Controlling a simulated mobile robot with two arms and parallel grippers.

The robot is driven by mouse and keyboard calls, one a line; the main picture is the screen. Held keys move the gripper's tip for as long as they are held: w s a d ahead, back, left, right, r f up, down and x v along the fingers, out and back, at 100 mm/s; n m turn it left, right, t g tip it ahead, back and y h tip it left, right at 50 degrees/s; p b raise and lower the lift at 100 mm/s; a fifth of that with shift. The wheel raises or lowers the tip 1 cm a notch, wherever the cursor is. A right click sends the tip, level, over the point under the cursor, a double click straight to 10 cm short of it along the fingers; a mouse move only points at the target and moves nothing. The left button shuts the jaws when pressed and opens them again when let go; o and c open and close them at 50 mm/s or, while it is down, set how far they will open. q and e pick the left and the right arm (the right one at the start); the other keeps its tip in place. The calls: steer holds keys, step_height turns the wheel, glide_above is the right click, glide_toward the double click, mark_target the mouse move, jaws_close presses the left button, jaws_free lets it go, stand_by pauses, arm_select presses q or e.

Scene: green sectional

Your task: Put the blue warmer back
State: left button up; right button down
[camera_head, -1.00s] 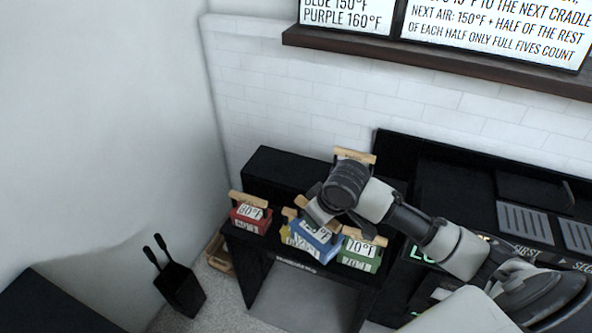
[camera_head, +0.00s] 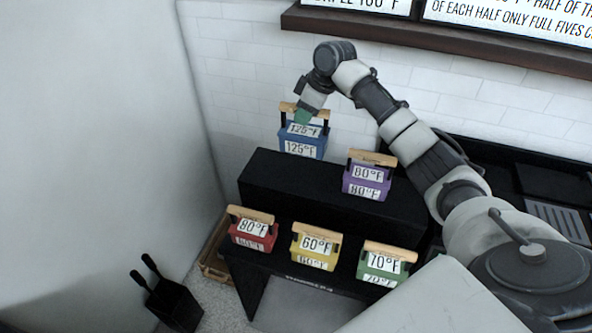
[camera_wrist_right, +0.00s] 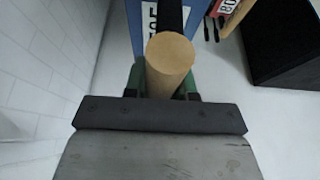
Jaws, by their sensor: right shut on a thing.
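The blue warmer (camera_head: 301,148), marked 125°F with a wooden handle, is held by my right gripper (camera_head: 303,117). It is upright at the left back, over or at the upper black step; I cannot tell whether it touches. In the right wrist view the green fingers (camera_wrist_right: 161,82) are shut around the end of the wooden handle (camera_wrist_right: 170,55), with the blue warmer's side (camera_wrist_right: 137,28) beyond. My left gripper is not in view.
A purple warmer (camera_head: 366,180) stands on the upper step (camera_head: 270,185). Red (camera_head: 252,232), yellow (camera_head: 315,250) and green (camera_head: 384,268) warmers stand on the lower step. A black bin with handles (camera_head: 172,303) is on the floor. A tiled wall is behind.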

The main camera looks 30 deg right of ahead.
mark_target(326, 110)
step_height(326, 110, down, 4)
steer(key=shift+s+f+p, duration=0.1)
steer(key=shift+f+p, duration=0.05)
steer(key=shift+p, duration=0.2)
step_height(326, 110, down, 5)
steer(key=shift+r+p, duration=0.1)
steer(key=shift+p, duration=0.2)
steer(key=shift+f, duration=0.45)
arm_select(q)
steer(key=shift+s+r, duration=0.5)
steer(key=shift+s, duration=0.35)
arm_select(e)
steer(key=c, duration=1.3)
jaws_free()
steer(key=shift+f, duration=0.1)
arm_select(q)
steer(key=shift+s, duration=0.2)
arm_select(e)
steer(key=o, duration=0.4)
steer(key=shift+s, duration=0.1)
steer(key=b+v, duration=0.1)
steer(key=v, duration=1.1)
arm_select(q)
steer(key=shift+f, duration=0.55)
